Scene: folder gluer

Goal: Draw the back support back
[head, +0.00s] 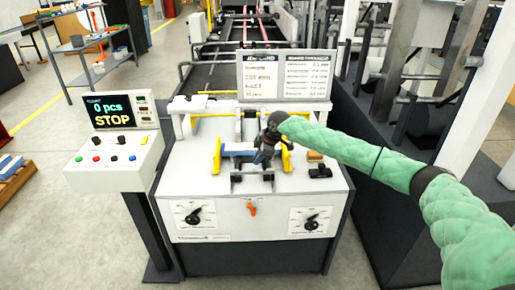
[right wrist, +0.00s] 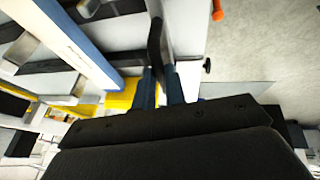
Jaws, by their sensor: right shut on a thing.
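My right gripper (head: 265,152) reaches over the white machine top from the right, among the feeder parts. In the right wrist view my right gripper (right wrist: 161,84) is shut on a dark upright piece (right wrist: 166,38), which looks like part of the back support. Its join to the rest is partly hidden by the fingers. A blue-edged bar (right wrist: 82,42) runs beside it, apart from the fingers. A yellow guide (head: 286,160) stands just right of the gripper, another yellow guide (head: 217,156) to its left. My left gripper is out of view.
A control box (head: 119,147) with a screen reading "0 pcs STOP" stands at the left. The front panel has two dials and an orange lever (head: 251,208). A wooden block (head: 315,157) and a black part (head: 320,172) lie on the top's right side. White display boards (head: 287,75) stand behind.

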